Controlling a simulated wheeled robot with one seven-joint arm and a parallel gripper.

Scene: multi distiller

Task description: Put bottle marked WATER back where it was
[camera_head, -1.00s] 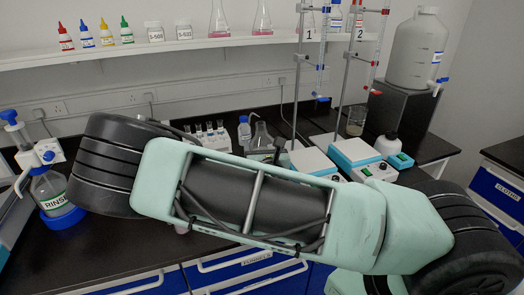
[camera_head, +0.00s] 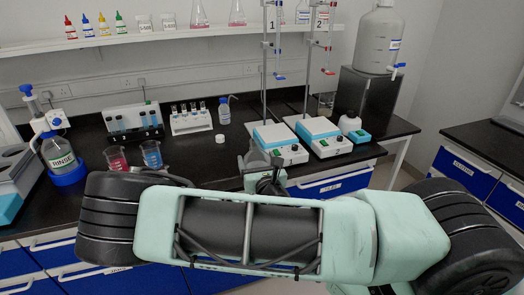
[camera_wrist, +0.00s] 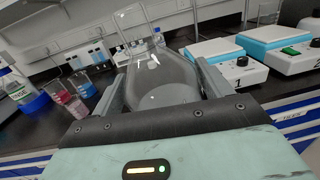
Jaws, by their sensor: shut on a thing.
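My gripper (camera_wrist: 160,78) is shut on a clear glass flask (camera_wrist: 165,88), with one finger on each side of its body. In the head view the gripper (camera_head: 264,178) is in front of the bench, partly hidden by my arm. A small clear bottle with a blue cap and a bent spout (camera_head: 224,112) stands upright on the bench, beyond the gripper. Its label is too small to read, so I cannot tell whether it is the WATER bottle. Its blue cap (camera_wrist: 157,31) shows just behind the flask in the wrist view.
Stirrer 1 (camera_head: 281,143) and stirrer 2 (camera_head: 320,135) stand right of the gripper, with burette stands behind. Red (camera_head: 117,158) and blue (camera_head: 151,154) beakers and the RINSE bottle (camera_head: 62,158) are left. A tube rack (camera_head: 191,121) and a white cap (camera_head: 220,139) are near the small bottle.

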